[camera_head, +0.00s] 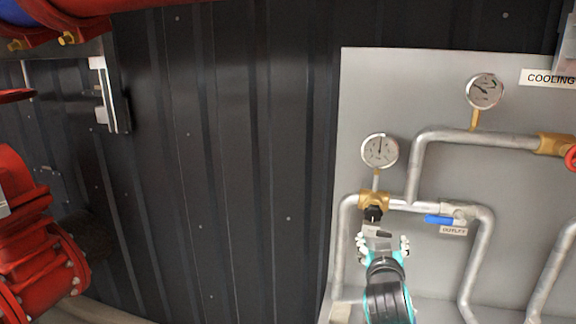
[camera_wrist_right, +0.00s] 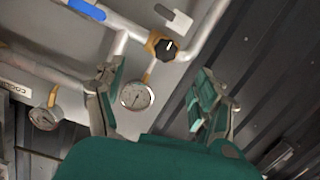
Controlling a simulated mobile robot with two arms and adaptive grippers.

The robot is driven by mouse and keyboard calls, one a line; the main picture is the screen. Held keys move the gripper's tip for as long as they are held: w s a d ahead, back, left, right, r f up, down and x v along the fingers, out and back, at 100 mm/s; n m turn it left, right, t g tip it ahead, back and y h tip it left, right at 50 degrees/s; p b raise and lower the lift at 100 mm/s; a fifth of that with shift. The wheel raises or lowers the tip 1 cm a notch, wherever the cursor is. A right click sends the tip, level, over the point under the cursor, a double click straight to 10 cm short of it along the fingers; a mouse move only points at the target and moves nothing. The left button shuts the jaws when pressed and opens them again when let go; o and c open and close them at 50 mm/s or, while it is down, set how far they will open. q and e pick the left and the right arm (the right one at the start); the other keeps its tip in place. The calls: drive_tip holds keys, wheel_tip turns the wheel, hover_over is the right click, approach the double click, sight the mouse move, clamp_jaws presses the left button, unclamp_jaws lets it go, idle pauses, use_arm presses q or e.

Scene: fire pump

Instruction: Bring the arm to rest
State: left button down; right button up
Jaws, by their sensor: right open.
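My right gripper (camera_head: 383,246) reaches up from the bottom right of the head view, in front of the grey pipe panel. In the wrist view my right gripper (camera_wrist_right: 160,98) has its two fingers spread wide apart with nothing between them. A black knob (camera_wrist_right: 166,49) on a brass valve shows beyond the fingers, apart from them. In the head view the same black knob (camera_head: 374,213) sits just above the gripper. My left gripper is not in view.
The grey panel (camera_head: 400,90) carries metal pipes, a round gauge (camera_head: 379,150), a second gauge (camera_head: 484,91) and a blue lever (camera_head: 438,220). Red pipework (camera_head: 35,240) stands at the left. The dark ribbed wall (camera_head: 220,150) between is mostly bare.

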drive_tip(key=s+d+f+n+g+y, duration=0.15)
drive_tip(key=s+f+g, duration=0.45)
drive_tip(key=s+f, duration=1.35)
drive_tip(key=s+a+f+n+g+y, duration=0.1)
drive_tip(key=s+f+g+y, duration=0.2)
drive_tip(key=s, duration=0.7)
drive_tip(key=s+a+f+g, duration=0.1)
drive_tip(key=s+f+g, duration=0.3)
drive_tip(key=s, duration=0.6)
wheel_tip(320, 180, down, 31)
drive_tip(key=s+b, duration=0.2)
drive_tip(key=b, duration=0.2)
use_arm(q)
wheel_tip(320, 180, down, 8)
drive_tip(key=b, duration=0.3)
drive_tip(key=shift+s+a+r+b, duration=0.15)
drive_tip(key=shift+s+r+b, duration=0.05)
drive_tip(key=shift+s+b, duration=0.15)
use_arm(e)
drive_tip(key=s+d+f+g, duration=0.1)
drive_tip(key=s+d+f, duration=0.2)
drive_tip(key=s+f, duration=1.3)
wheel_tip(320, 180, down, 4)
drive_tip(key=shift+n, duration=0.35)
drive_tip(key=shift+s, duration=0.15)
drive_tip(key=shift+c, duration=0.4)
